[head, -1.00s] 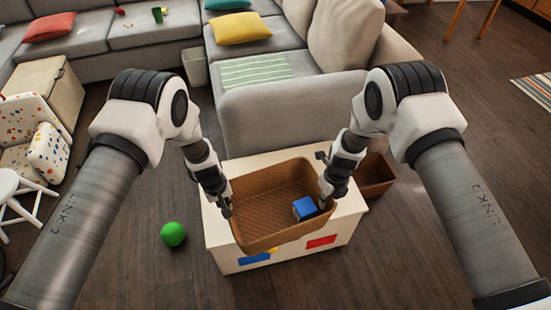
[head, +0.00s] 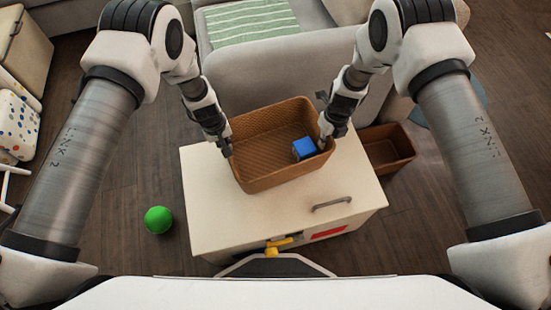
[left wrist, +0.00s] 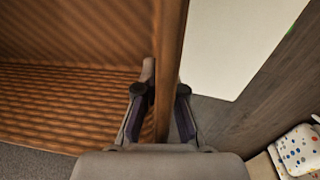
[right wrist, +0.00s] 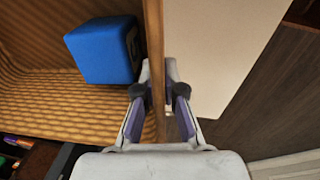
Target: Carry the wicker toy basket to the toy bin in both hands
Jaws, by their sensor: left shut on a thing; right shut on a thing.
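The wicker basket (head: 262,178) is brown and open-topped, with a blue cube (head: 304,148) inside at its right end. It is over the far part of a white chest (head: 215,215) that has a handle, coloured patches and a yellow part in front. I cannot tell whether it touches the chest top. My left gripper (head: 227,150) is shut on the basket's left wall, which runs between its fingers in the left wrist view (left wrist: 157,100). My right gripper (head: 323,140) is shut on the right wall; the right wrist view shows this wall (right wrist: 155,60) and the cube (right wrist: 103,50).
A brown open box (head: 388,150) stands on the floor right of the chest. A grey sofa (head: 255,75) is just behind the basket. A green ball (head: 158,220) lies on the floor at left. A spotted seat (head: 18,125) is at far left. Wood floor is clear around the ball.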

